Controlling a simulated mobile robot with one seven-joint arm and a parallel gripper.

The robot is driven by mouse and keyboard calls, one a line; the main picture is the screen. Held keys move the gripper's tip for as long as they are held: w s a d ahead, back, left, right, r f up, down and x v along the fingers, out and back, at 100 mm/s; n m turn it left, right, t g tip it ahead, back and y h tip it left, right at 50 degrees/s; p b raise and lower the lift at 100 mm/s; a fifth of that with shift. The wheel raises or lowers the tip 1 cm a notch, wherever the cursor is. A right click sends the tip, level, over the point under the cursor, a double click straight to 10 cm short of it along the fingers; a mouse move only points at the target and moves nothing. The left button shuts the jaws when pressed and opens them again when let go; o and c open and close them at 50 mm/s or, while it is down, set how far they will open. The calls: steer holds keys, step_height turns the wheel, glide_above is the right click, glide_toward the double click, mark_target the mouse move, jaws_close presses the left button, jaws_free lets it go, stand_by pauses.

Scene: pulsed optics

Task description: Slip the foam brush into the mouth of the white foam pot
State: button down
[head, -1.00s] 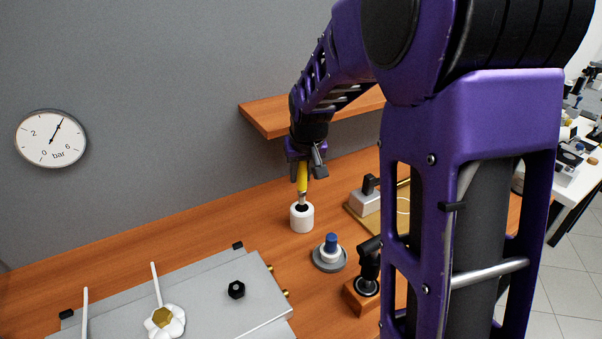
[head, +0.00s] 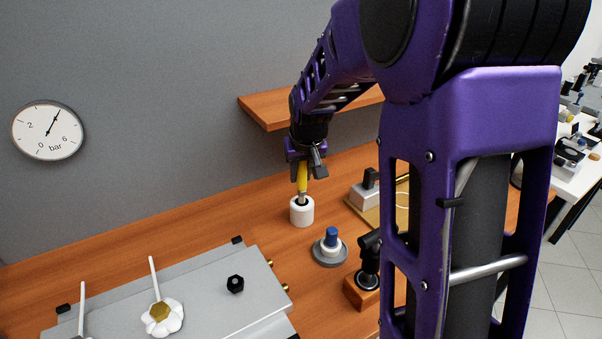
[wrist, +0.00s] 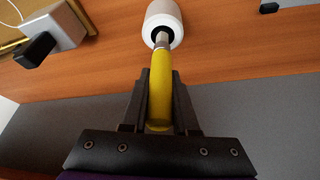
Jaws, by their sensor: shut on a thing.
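The foam brush (head: 302,176) has a yellow handle and a silver ferrule, and hangs nearly upright, tip down. My gripper (head: 304,172) is shut on its yellow handle, which also shows between the dark fingers in the wrist view (wrist: 161,85). The white foam pot (head: 302,215) stands upright on the wooden bench directly below, its round dark mouth facing up. In the wrist view the ferrule (wrist: 162,40) reaches to the dark mouth of the pot (wrist: 174,15). The brush's foam end is not visible against the dark opening, so its depth cannot be told.
A grey round base with a blue-topped piece (head: 331,240) stands right of the pot. A grey block with a black knob (head: 364,194) is beyond it. A wooden shelf (head: 270,112) overhangs behind my gripper. A grey plate (head: 210,290) lies in front. The bench left of the pot is clear.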

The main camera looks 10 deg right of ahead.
mark_target(301, 185)
steer(key=shift+f, duration=0.2)
steer(key=shift+f+b, duration=0.5)
steer(key=shift+f, duration=0.1)
steer(key=shift+f+b, duration=0.85)
steer(key=shift+f, duration=0.15)
steer(key=c, duration=0.6)
jaws_free()
steer(key=shift+r, duration=0.1)
steer(key=w+p+v, duration=0.1)
steer(key=p+v, duration=0.7)
steer(key=v, duration=1.3)
steer(key=shift+w+r+p, duration=0.2)
steer(key=shift+r+p, duration=0.15)
steer(key=shift+f, duration=0.1)
